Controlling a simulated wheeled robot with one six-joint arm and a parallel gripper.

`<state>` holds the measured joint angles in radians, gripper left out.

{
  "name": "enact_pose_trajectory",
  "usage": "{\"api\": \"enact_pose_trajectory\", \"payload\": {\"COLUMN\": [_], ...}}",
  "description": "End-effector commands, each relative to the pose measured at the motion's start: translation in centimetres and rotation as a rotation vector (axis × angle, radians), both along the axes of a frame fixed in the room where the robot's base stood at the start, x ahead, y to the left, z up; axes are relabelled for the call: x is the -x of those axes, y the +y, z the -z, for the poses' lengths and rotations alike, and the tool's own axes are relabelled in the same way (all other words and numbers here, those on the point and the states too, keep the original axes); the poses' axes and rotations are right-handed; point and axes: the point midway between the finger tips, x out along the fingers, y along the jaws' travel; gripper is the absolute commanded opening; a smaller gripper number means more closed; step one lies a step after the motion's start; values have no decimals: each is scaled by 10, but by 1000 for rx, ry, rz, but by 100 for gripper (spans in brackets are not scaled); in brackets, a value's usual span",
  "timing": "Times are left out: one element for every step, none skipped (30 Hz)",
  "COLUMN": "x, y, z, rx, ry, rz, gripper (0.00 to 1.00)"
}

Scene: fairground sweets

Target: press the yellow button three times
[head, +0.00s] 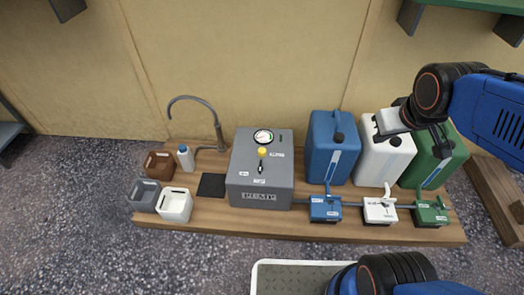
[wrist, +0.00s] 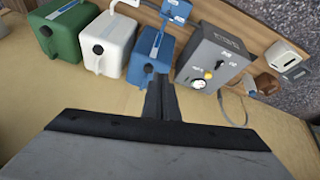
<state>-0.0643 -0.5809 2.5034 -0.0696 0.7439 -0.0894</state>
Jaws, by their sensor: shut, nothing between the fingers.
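The yellow button (head: 262,152) sits on top of the grey pump box (head: 258,197), near a round gauge (head: 263,136) and a small black toggle. In the wrist view the yellow button (wrist: 208,75) shows right of my fingers, on the pump box (wrist: 214,50). My gripper (wrist: 160,97) is shut and empty. In the head view my gripper (head: 380,134) is in front of the white canister, well to the right of the button and apart from it. The button's top is unobstructed in both views.
Blue (head: 333,150), white (head: 385,160) and green (head: 436,165) canisters stand right of the pump, with matching valves before them. A curved tap (head: 218,130), a white bottle (head: 186,158) and brown, grey and white containers are at left. All stand on a wooden board (head: 290,226).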

Motion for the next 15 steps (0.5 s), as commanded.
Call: {"api": "enact_pose_trajectory", "payload": {"x": [-17, -26, -39, -49, -59, -71, -81, -90, -102, -111, -120, -132, -140, -148, -159], "y": [4, 6, 9, 12, 15, 20, 23, 26, 32, 36, 40, 46, 51, 56, 62], "z": [5, 7, 9, 12, 14, 18, 21, 24, 29, 32, 36, 41, 45, 50, 56], "rx": [15, 26, 39, 49, 58, 71, 81, 90, 100, 110, 119, 129, 137, 144, 154], "ry": [-4, -10, -21, -27, -35, -44, -51, -58, -68, -74, -82, -92, -99, -107, -117], "rz": [-33, -53, -79, -100, -122, -149, -171, -191, -220, -243, -265, -293, -316, -339, -369], "gripper": [0, 0, 0, 0, 0, 0, 0, 0, 0, 0, 0, 0, 0, 0, 0]}}
